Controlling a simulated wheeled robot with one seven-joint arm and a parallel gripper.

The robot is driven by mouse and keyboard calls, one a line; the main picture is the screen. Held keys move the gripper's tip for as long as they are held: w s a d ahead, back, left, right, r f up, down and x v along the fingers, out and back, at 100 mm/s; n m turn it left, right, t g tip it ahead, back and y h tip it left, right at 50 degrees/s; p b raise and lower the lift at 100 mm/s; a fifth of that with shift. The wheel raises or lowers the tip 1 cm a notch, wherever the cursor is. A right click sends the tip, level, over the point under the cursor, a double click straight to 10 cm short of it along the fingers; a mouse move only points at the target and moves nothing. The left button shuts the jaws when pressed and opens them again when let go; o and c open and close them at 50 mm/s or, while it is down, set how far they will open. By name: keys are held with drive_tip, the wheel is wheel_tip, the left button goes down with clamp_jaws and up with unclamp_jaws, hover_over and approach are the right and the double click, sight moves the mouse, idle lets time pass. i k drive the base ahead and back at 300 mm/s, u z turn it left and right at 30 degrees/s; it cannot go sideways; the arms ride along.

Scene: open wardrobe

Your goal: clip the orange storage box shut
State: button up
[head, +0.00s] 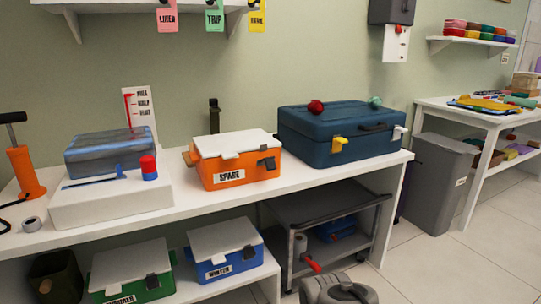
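The orange storage box (245,175) stands on the white bench in the head view, with a "SPARE" label on its front. Its white lid (235,143) lies over the top. A dark clip (267,163) shows at the right of the front, by the lid's edge; I cannot tell whether it is latched. An orange piece sticks out at the box's left end. My gripper is not in view; a grey rounded part at the bottom edge seems to be my arm.
A large dark blue case (300,140) stands close right of the box. A white machine (110,200) with a red knob stands left. Green (132,278) and blue (225,262) boxes sit on the lower shelf. A cart (325,207) is under the bench.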

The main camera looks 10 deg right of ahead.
sight(269, 163)
drive_tip(key=u, duration=0.3)
drive_tip(key=i, duration=0.5)
drive_tip(key=u, duration=1.2)
